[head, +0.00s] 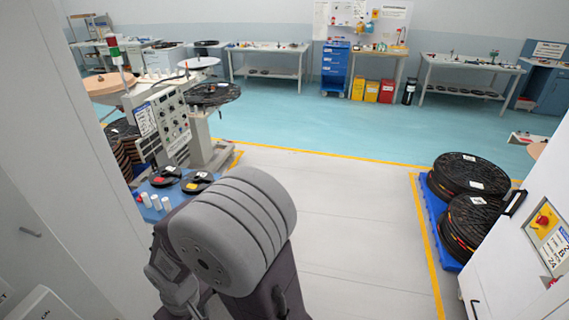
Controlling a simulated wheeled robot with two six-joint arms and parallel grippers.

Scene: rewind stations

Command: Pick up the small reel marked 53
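Two small dark reels lie flat on a blue surface at the left of the head view. One small reel (165,176) has a red mark at its middle, and the other small reel (197,182) has a yellow mark. Their numbers are too small to read, so I cannot tell which is marked 53. Neither my left nor my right gripper shows. A large grey ribbed part of my own body fills the lower middle and hides part of the floor and blue surface.
Several white cylinders (155,202) stand by the reels. A machine with a control panel (162,120) stands behind them. Large black reels (470,175) are stacked on a blue pallet (446,259) at right. A white cabinet (510,265) is at far right. The middle floor is clear.

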